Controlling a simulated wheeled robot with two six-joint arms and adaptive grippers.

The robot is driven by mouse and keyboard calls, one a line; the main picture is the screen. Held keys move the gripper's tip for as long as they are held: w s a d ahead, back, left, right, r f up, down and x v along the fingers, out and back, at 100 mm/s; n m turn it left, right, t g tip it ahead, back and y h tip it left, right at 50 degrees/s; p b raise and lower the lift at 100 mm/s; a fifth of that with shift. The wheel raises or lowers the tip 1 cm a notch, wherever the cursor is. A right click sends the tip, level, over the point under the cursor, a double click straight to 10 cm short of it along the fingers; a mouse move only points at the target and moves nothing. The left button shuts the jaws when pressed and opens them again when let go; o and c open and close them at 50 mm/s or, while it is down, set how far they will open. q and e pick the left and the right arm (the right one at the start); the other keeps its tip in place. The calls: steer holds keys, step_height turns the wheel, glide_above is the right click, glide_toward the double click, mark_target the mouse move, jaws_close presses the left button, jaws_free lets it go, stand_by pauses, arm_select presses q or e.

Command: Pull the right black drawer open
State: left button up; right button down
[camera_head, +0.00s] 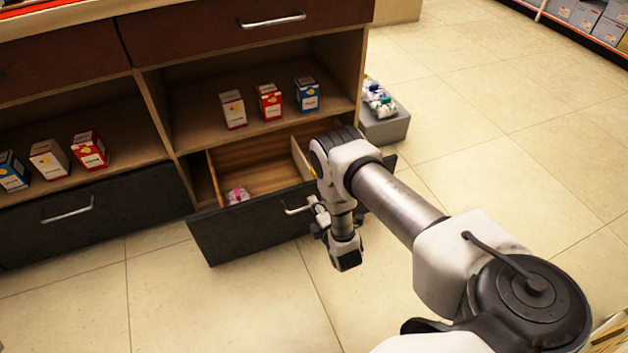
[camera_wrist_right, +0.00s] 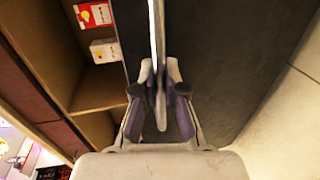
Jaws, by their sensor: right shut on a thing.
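The right black drawer (camera_head: 245,232) is pulled out from the lower right bay of the cabinet, so its wooden inside shows. A small pink-and-white item (camera_head: 237,195) lies in it. Its silver handle (camera_head: 297,209) is partly hidden by my right arm. My right gripper (camera_head: 318,215) is at the handle, in front of the drawer face. In the right wrist view, my right gripper (camera_wrist_right: 159,80) is shut on the handle (camera_wrist_right: 156,35), with the dark drawer front (camera_wrist_right: 235,60) beside it. My left gripper is out of view.
A left black drawer (camera_head: 75,215) is closed. Several small boxes (camera_head: 270,101) stand on the shelves above. A grey bin (camera_head: 388,128) with bottles stands on the floor right of the cabinet. The tiled floor (camera_head: 210,300) in front of the drawer is clear.

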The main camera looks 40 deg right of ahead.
steer(key=c, duration=1.2)
jaws_free()
steer(key=v, duration=1.2)
